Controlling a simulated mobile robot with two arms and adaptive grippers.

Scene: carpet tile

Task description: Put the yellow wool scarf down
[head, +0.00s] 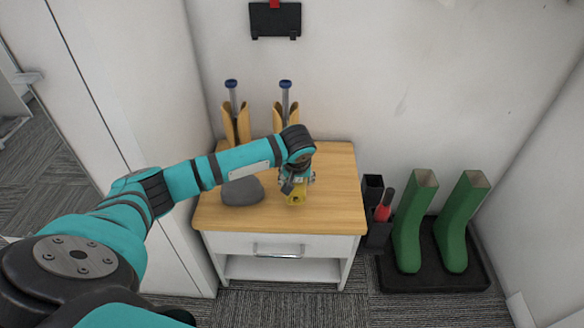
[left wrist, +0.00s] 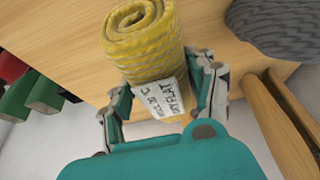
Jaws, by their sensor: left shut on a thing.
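The yellow wool scarf (head: 297,198) is a small roll at the wooden top of a white cabinet (head: 335,208). In the left wrist view the rolled scarf (left wrist: 150,58) shows its spiral end and a white label with printed letters. My left gripper (head: 297,181) is over the scarf and hides part of it in the head view. Its two fingers (left wrist: 165,90) are on either side of the roll, shut on it. I cannot tell whether the scarf touches the cabinet top. My right gripper is not in view.
A grey knitted item (head: 242,191) lies left of the scarf. Two wooden boot shapers with blue knobs (head: 285,110) stand at the back. Green boots (head: 455,225) on a black tray (head: 432,282) and a dark holder (head: 378,232) stand to the right.

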